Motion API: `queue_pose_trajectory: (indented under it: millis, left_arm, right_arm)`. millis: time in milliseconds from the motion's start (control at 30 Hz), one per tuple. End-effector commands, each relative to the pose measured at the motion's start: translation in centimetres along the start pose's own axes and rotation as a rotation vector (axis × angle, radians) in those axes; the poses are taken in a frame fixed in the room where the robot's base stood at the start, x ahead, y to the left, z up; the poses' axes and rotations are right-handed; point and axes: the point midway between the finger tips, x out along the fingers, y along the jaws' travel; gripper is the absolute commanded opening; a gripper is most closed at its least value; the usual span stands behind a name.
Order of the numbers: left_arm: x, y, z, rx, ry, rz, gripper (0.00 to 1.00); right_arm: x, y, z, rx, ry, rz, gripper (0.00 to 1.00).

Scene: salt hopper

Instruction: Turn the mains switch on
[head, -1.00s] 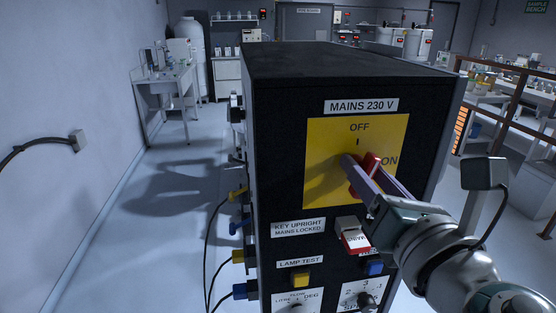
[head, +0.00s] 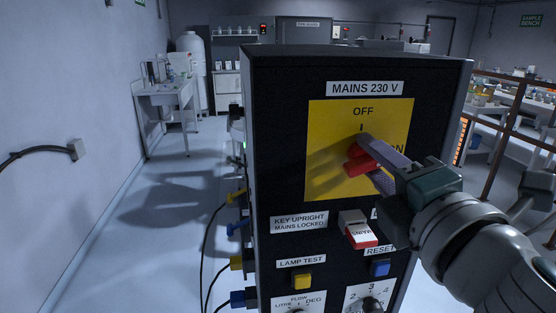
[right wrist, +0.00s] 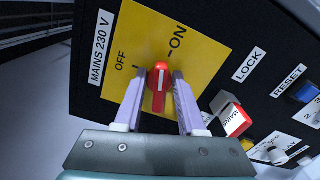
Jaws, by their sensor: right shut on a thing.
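The mains switch is a red rotary handle (head: 362,161) on a yellow plate (head: 322,180) marked OFF at the top and ON at the right. My right gripper (head: 374,160) is shut on the handle, one finger on each side. The right wrist view shows the red handle (right wrist: 160,80) with a white line, between the fingers (right wrist: 158,100). The fingers partly cover the handle and the ON mark in the head view. My left gripper is out of view.
Below the plate, a key switch carries a red and white tag (head: 361,234). A yellow lamp test button (head: 302,281) and a blue reset button (head: 380,268) sit lower on the black cabinet (head: 280,130). Cables hang at its left side; the floor there is clear.

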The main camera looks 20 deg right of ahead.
Motion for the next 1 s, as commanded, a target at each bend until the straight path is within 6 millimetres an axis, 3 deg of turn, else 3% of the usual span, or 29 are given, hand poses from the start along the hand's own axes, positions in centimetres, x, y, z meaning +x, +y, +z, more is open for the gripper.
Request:
queue_pose_trajectory:
  millis: [400,1000]
  left_arm:
    - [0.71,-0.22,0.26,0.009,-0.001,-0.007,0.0]
    - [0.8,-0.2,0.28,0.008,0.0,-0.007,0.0]
  right_arm:
    - [0.0,-0.1,-0.01,0.26,0.0,0.003,0.0]
    - [0.01,-0.08,-0.03,0.328,0.001,0.003,0.0]
